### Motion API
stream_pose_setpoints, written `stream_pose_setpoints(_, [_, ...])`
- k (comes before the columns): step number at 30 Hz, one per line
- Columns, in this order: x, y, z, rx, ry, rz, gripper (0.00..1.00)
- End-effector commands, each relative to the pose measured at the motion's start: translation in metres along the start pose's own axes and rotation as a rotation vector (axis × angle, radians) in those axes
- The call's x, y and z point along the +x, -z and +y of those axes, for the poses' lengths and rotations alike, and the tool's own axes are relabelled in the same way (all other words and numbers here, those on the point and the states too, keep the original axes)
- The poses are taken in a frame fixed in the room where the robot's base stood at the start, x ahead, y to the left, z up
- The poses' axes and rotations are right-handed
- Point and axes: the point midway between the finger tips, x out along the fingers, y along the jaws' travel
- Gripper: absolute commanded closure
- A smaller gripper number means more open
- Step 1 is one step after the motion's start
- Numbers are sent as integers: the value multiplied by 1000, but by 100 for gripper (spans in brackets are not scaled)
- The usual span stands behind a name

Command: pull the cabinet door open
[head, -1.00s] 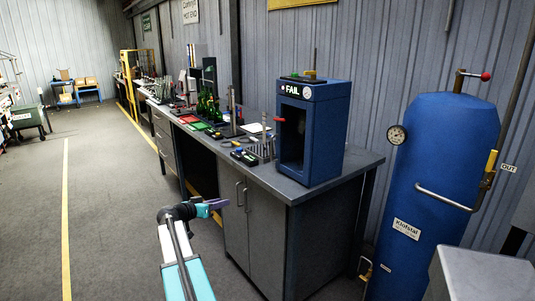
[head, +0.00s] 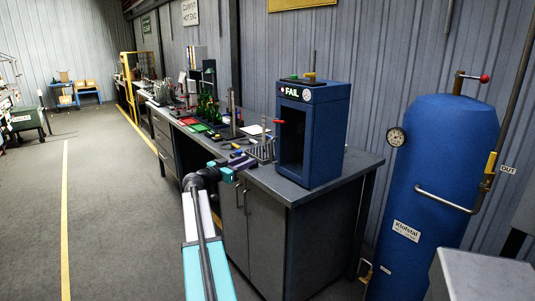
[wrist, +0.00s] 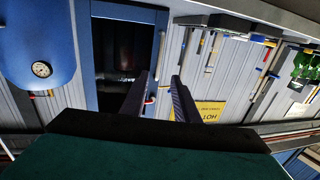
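A grey cabinet with two doors stands under the near end of the bench in the head view. The left door (head: 232,228) and the right door (head: 268,248) look shut. Each has an upright bar handle (head: 246,201) near the seam between them. My gripper (head: 245,161) is at bench-top height, above the handles and apart from them. In the wrist view my gripper (wrist: 160,88) shows two dark fingers spread apart with nothing between them. I cannot make out the cabinet doors or handles in the wrist view.
A blue box marked FAIL (head: 312,130) stands on the bench top (head: 300,190), with tools and green bottles (head: 207,107) farther along. A blue tank (head: 435,180) stands right of the bench. The floor (head: 110,220) to the left is clear.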

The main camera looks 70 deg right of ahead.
Motion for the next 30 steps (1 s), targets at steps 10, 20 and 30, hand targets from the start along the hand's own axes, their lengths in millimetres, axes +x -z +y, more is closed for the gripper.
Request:
stream_pose_setpoints(10, [38,1,-1,0,-2,-1,72])
stream_pose_setpoints(20, [85,1,-2,-1,-1,-1,72])
stream_pose_setpoints(30, [125,0,-2,0,0,-1,72])
